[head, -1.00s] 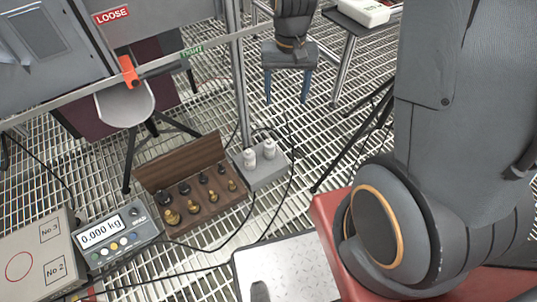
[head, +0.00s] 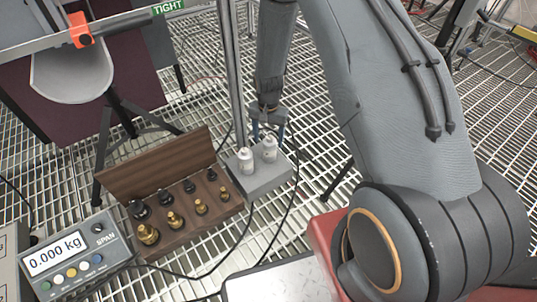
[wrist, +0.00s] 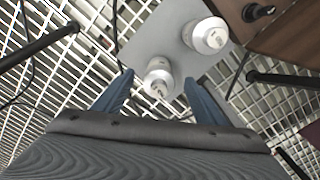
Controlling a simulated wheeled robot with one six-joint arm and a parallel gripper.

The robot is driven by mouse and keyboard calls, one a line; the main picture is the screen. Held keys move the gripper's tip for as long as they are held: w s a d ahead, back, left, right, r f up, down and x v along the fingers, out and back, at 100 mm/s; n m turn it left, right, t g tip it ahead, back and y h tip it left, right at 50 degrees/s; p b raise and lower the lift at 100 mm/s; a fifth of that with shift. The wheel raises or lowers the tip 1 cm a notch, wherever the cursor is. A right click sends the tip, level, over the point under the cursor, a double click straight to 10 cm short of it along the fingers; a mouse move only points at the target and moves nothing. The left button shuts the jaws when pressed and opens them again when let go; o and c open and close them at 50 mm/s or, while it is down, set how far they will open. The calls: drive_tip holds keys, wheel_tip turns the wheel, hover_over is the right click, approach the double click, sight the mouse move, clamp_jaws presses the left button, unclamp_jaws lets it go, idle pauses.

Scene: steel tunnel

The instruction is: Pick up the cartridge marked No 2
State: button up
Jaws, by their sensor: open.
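Two white cartridges stand upright on a small grey block (head: 262,180). One cartridge (head: 245,161) is nearer the wooden box, the other (head: 269,149) is on the right. Their markings are too small to read, so I cannot tell which is No 2. My gripper (head: 268,124) is open, with blue fingers, just behind and above the right cartridge. In the wrist view, that right cartridge (wrist: 158,80) shows between the two fingertips. The cartridge nearer the box (wrist: 208,37) stands beyond, up and to the right. I cannot tell whether the fingers touch anything.
An open wooden box (head: 190,212) with several brass and black weights stands left of the block. A scale display (head: 68,255) reads 0.000 kg. A metal post (head: 232,75) rises close behind the block. Dark cables run over the grating.

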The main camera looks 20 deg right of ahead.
sight(270, 149)
drive_tip(key=f, duration=0.1)
drive_tip(key=f+b, duration=0.1)
drive_tip(key=f, duration=0.1)
drive_tip(key=shift+w+f, duration=0.2)
drive_tip(key=shift+f, duration=0.1)
drive_tip(key=shift+w+d+f+b, duration=0.15)
drive_tip(key=shift+f+b, duration=0.4)
drive_tip(key=shift+f, duration=0.35)
drive_tip(key=shift+w+d+f+b, duration=0.1)
drive_tip(key=shift+d+f+b, duration=0.05)
drive_tip(key=shift+f+b, duration=0.6)
drive_tip(key=shift+w+d+f+b, duration=0.15)
drive_tip(key=shift+f+b, duration=0.25)
drive_tip(key=shift+f, duration=0.6)
drive_tip(key=shift+r, duration=0.1)
drive_tip(key=c, duration=1.5)
